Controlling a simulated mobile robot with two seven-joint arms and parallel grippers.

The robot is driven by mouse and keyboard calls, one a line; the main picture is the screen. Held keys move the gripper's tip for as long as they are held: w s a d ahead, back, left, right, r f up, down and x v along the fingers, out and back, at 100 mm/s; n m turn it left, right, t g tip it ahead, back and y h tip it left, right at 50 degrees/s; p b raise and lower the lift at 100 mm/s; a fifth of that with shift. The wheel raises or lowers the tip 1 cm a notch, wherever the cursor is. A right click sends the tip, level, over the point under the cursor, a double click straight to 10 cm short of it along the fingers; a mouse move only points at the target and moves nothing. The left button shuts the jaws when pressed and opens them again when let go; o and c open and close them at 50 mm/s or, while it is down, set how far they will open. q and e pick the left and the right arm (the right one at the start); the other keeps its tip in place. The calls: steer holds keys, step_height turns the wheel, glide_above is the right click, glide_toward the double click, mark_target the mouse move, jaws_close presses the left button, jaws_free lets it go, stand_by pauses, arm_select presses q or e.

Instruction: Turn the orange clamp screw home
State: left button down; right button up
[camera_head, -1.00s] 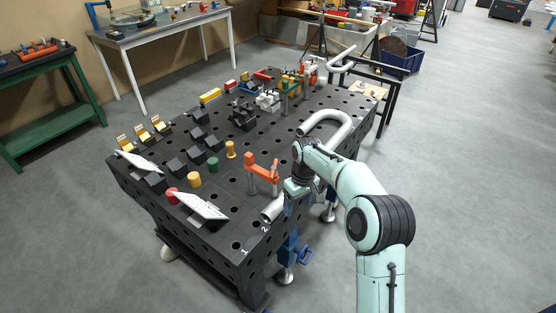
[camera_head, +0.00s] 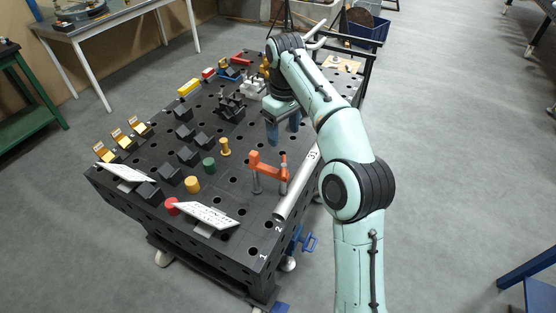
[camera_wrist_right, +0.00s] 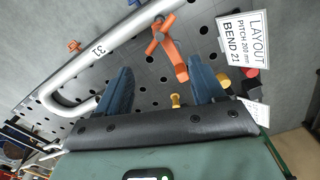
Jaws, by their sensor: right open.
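The orange clamp (camera_head: 267,166) stands on the black perforated table, near the end of the grey bent tube (camera_head: 297,187). My right gripper (camera_head: 283,138) is behind the clamp in the head view, its blue fingers apart and empty. In the right wrist view the open fingers (camera_wrist_right: 159,64) point toward the table, and the orange clamp (camera_wrist_right: 178,62) with its cross-shaped handle shows beyond and between them, apart from them. The tube (camera_wrist_right: 88,61) runs beside the clamp there. My right arm hides part of the tube in the head view. My left gripper is not in view.
Yellow (camera_head: 192,184), green (camera_head: 208,166) and red (camera_head: 171,206) cylinders and several black blocks stand left of the clamp. A white label plate (camera_head: 207,215) leans at the near edge. More fixtures (camera_head: 231,106) stand farther back. The floor to the right is open.

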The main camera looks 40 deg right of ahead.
mark_target(284, 165)
steer(key=f+b, duration=0.1)
steer(key=f, duration=0.2)
steer(key=f+b, duration=0.1)
steer(key=f, duration=0.3)
steer(key=f+b, duration=0.1)
steer(key=f, duration=0.2)
steer(key=shift+s+f+b, duration=0.25)
steer(key=shift+s+b, duration=0.05)
steer(key=shift+b, duration=0.05)
steer(key=shift+f, duration=0.65)
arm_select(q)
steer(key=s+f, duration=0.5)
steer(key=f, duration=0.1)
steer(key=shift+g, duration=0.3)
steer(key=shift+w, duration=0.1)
arm_select(e)
steer(key=shift+c, duration=0.3)
